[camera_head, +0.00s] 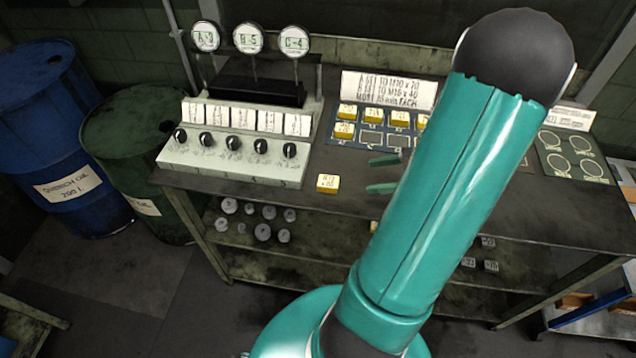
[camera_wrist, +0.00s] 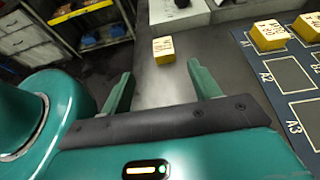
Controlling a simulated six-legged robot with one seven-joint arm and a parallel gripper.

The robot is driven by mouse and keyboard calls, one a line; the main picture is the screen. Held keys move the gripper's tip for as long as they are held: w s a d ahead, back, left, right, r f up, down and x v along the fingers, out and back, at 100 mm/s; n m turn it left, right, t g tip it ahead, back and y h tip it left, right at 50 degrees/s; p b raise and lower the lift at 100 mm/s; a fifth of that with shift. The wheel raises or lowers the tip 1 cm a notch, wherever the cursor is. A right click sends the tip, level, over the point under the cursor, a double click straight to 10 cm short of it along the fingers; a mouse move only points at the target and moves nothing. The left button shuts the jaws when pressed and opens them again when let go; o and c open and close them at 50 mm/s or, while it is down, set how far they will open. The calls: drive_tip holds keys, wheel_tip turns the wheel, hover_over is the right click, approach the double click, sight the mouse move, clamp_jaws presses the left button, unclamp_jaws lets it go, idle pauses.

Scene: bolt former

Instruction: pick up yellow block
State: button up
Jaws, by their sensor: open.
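A yellow block (camera_head: 328,184) with a white labelled top sits alone on the dark bench top, near its front edge and just right of the white control panel. In the wrist view the same block (camera_wrist: 164,50) lies ahead of the fingers, between their lines and apart from both. My gripper (camera_head: 382,174) is open and empty, right of the block; its two green fingers also show in the wrist view (camera_wrist: 158,82). More yellow blocks (camera_head: 346,112) sit on the blue marked board (camera_head: 345,142) behind. My arm hides part of that board.
The control panel (camera_head: 225,166) with several black knobs and round gauges stands left on the bench. A green marked board (camera_head: 590,178) lies at right. Grey parts sit on the shelf below. Blue (camera_head: 50,130) and green (camera_head: 135,135) drums stand at left.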

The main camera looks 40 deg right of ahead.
sight(329, 181)
drive_tip(key=x, duration=0.8)
drive_tip(key=shift+w+a+f, duration=0.1)
drive_tip(key=shift+w+f, duration=0.05)
drive_tip(key=shift+f, duration=0.05)
drive_tip(key=x, duration=0.4)
drive_tip(key=shift+w+f, duration=0.2)
drive_tip(key=shift+w, duration=0.25)
drive_tip(key=c, duration=1.1)
